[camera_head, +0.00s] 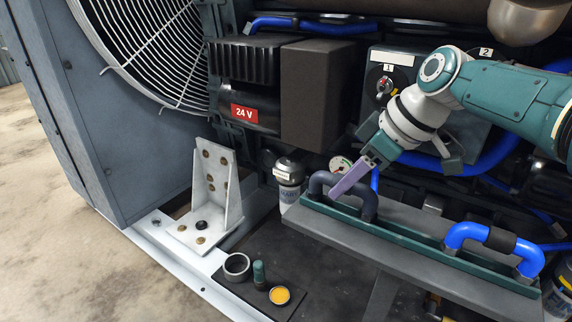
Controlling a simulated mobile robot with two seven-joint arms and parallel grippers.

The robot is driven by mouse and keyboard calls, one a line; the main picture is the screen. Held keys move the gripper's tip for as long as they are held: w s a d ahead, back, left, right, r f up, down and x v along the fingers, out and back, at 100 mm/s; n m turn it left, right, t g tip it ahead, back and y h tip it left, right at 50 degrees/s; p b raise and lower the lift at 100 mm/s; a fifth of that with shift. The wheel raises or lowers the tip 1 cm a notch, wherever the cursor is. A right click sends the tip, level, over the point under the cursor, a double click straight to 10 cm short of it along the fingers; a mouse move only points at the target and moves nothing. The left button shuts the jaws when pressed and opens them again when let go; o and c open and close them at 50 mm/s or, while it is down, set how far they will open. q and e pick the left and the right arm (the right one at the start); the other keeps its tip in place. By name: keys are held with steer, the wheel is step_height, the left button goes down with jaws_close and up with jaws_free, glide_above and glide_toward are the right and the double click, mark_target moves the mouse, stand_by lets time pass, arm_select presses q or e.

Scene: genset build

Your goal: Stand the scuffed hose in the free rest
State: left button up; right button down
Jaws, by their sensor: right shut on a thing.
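A dark grey arched hose (369,204) stands at the left end of a long green rest rail (410,246). My right gripper (340,192), with pale purple fingers, comes down from the upper right and is shut on this hose near the top of its arch. The fingers hide part of the hose, and I cannot tell whether its ends are seated. A blue arched hose (466,232) with a black middle sleeve stands at the right end of the same rail. I cannot make out which hose is scuffed. My left gripper is not in view.
A grey bracket (220,190), a grey ring (237,266), a green peg (259,273) and an orange-topped cup (279,295) stand left of the rail. A small gauge (339,164) and blue pipes are close behind the gripper. A large fan grille (150,45) is at upper left.

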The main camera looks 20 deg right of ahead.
steer(key=shift+c, duration=2.2)
jaws_free()
steer(key=shift+s+d+r+p, duration=0.1)
steer(key=shift+r+p, duration=0.25)
steer(key=shift+p, duration=0.05)
steer(key=p+v, duration=0.6)
steer(key=v, duration=0.3)
steer(key=s+a+r+m+g+h+p, duration=0.1)
steer(key=s+a+r+m+h+p, duration=0.15)
steer(key=s+r+p, duration=1.25)
steer(key=s+a+r+m+h+p, duration=0.1)
steer(key=s+a+r+m+p, duration=0.3)
steer(key=s+r+p, duration=1)
step_height(320, 180, up, 37)
steer(key=w+p, duration=0.2)
steer(key=p, duration=3.6)
